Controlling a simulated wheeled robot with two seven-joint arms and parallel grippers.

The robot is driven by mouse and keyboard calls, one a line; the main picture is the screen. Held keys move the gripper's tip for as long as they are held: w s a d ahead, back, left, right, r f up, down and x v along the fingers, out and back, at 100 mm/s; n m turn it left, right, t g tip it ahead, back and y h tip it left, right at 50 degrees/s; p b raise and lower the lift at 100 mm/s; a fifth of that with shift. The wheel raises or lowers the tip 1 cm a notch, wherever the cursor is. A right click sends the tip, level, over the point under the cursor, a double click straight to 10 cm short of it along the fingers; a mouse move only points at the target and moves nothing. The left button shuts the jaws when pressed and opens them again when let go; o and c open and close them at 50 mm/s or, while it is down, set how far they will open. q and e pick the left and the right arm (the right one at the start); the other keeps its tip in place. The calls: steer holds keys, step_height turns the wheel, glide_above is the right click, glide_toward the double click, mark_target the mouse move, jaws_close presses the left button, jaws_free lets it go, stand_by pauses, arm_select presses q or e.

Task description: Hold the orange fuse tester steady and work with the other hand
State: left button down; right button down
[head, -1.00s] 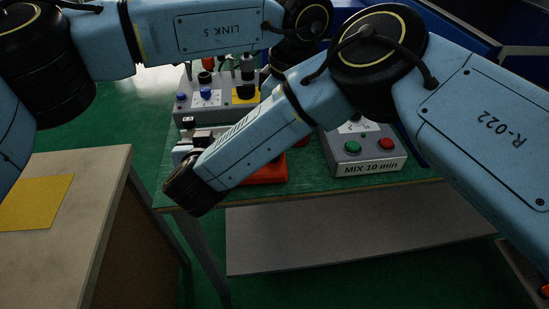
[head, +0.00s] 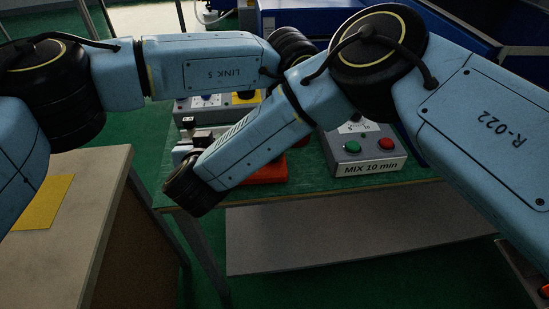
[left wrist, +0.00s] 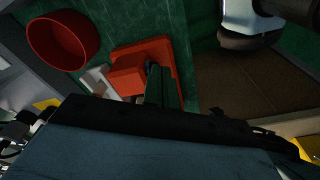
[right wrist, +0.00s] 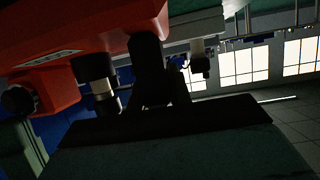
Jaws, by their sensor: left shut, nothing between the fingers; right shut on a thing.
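The orange fuse tester (head: 268,172) is on the green bench, mostly hidden behind my right forearm in the head view. The left wrist view shows its orange base and raised block (left wrist: 128,77) from above. My left gripper (left wrist: 157,75) is shut and empty, its fingertips over the tester in that view; I cannot tell if they touch. In the right wrist view the tester's orange body (right wrist: 85,35) fills the upper left. My right gripper (right wrist: 147,60) is shut on the tester, though the contact is dark.
A red bowl (left wrist: 62,40) stands beside the tester. A grey box labelled MIX 10 min (head: 368,160) with green and red buttons is to the right. Another grey control box (head: 207,105) is behind my left arm. A table with a yellow sheet (head: 42,203) is at left.

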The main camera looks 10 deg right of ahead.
arm_select(q)
steer(key=shift+a+f, duration=0.1)
steer(key=shift+f, duration=0.3)
arm_select(e)
steer(key=shift+s+f, duration=0.15)
steer(key=shift+f, duration=0.05)
arm_select(q)
steer(key=shift+f, duration=0.15)
steer(key=shift+s+f, duration=0.1)
steer(key=shift+f, duration=0.25)
steer(key=shift+s+d+r, duration=0.2)
steer(key=shift+s+d, duration=0.2)
steer(key=shift+d, duration=0.25)
steer(key=shift+s+d+r, duration=0.2)
steer(key=shift+s+d, duration=0.2)
steer(key=shift+d, duration=0.2)
arm_select(e)
steer(key=shift+a+r, duration=0.1)
steer(key=shift+a, duration=0.1)
arm_select(q)
steer(key=shift+d, duration=0.3)
arm_select(e)
steer(key=shift+d, duration=0.2)
arm_select(q)
steer(key=shift+r, duration=0.2)
